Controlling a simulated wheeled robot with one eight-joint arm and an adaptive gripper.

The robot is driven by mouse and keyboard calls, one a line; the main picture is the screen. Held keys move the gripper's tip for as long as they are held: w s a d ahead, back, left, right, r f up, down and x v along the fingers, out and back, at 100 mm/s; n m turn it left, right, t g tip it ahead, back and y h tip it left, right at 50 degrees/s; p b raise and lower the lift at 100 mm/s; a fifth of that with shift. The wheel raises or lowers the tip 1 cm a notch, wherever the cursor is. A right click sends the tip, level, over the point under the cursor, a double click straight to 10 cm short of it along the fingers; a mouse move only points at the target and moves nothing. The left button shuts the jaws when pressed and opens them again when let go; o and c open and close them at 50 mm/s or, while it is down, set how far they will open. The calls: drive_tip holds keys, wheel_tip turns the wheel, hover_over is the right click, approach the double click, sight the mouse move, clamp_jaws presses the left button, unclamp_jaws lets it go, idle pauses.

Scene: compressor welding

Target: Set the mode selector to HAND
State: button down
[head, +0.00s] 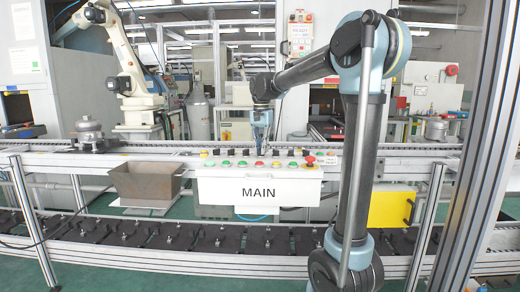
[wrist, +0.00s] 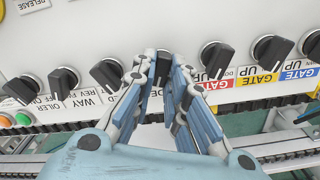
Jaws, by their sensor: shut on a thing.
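The MAIN control panel (head: 218,190) faces me in the head view, with a row of black selector knobs and coloured buttons along its sloped top. My gripper (head: 261,147) reaches down onto that row. In the wrist view my gripper (wrist: 163,76) is shut on a black selector knob (wrist: 162,64) in the middle of the row, one finger on each side. The label by this knob is mostly covered by the fingers; only letters like "DE" show. I cannot read its HAND mark or tell which position the knob points to.
In the wrist view other black knobs stand close on both sides: a WAY OILER knob (wrist: 63,80) on the left and a GATE UP knob (wrist: 272,48) on the right. A red emergency button (head: 310,160) is at the panel's right end. A grey bin (head: 148,185) hangs left.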

drive_tip(key=shift+a, duration=0.1)
drive_tip(key=n, duration=0.4)
drive_tip(key=shift+a+n, duration=0.1)
drive_tip(key=shift+n, duration=0.2)
drive_tip(key=n, duration=0.4)
drive_tip(key=shift+w+n, duration=0.1)
drive_tip(key=shift+n, duration=0.2)
idle(0.3)
drive_tip(key=c, duration=1.6)
unclamp_jaws()
drive_tip(key=shift+r, duration=0.1)
